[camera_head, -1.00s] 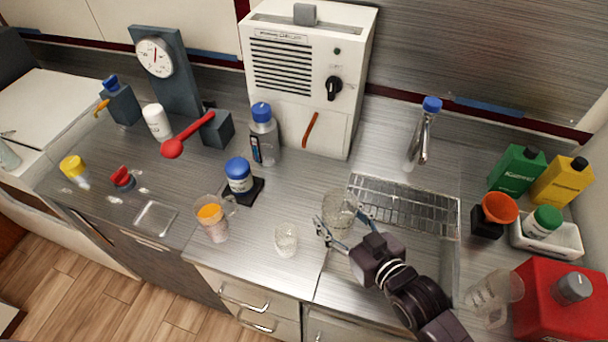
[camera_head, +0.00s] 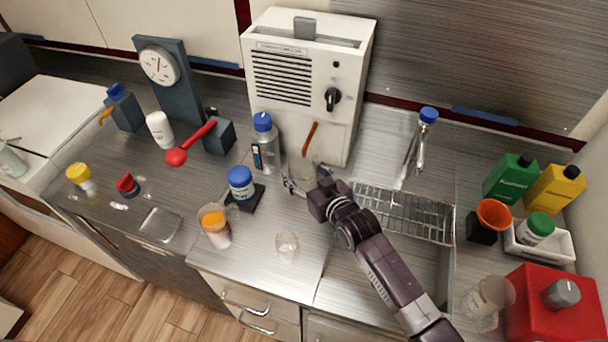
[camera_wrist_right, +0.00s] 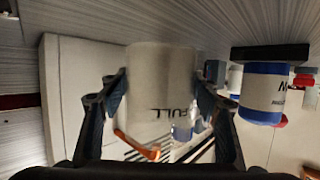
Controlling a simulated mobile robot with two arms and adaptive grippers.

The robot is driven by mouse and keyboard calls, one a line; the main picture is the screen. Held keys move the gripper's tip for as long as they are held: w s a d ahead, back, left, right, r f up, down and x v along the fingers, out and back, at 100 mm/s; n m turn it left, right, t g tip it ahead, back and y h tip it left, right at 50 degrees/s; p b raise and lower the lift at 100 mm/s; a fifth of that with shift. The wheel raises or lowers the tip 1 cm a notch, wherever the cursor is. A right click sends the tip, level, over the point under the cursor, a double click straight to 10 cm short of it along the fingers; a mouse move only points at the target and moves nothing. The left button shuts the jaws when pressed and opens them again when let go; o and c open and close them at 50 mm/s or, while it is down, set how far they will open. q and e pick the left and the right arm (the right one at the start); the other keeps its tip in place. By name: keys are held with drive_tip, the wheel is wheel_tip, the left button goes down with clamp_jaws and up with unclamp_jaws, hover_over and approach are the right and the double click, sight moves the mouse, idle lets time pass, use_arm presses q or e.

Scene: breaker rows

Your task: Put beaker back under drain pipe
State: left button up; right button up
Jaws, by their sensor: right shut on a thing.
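The clear beaker (camera_head: 301,170) is at the front of the white chiller, below its orange drain pipe (camera_head: 310,138). My right gripper (camera_head: 306,184) is shut on the beaker. In the right wrist view the beaker (camera_wrist_right: 160,80) sits between both fingers, with FULL lettering appearing inverted. The orange pipe (camera_wrist_right: 135,146) shows beside the beaker's lower end there. I cannot tell whether the beaker touches the counter or how exactly its mouth lines up with the pipe. My left gripper is not in view.
The chiller (camera_head: 306,75) stands behind. A blue-capped bottle (camera_head: 264,145) and a blue-lidded jar (camera_head: 240,184) stand close on the left. A small glass (camera_head: 287,246) stands in front. The sink rack (camera_head: 415,215) lies to the right.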

drive_tip(key=shift+s+f, duration=0.1)
drive_tip(key=shift+f, duration=0.55)
drive_tip(key=shift+s+d, duration=0.1)
drive_tip(key=shift+f, duration=0.1)
drive_tip(key=o, duration=1.4)
drive_tip(key=shift+f, duration=0.1)
drive_tip(key=shift+o, duration=0.2)
drive_tip(key=shift+s, duration=0.1)
drive_tip(key=b+v, duration=0.1)
drive_tip(key=v, duration=1.1)
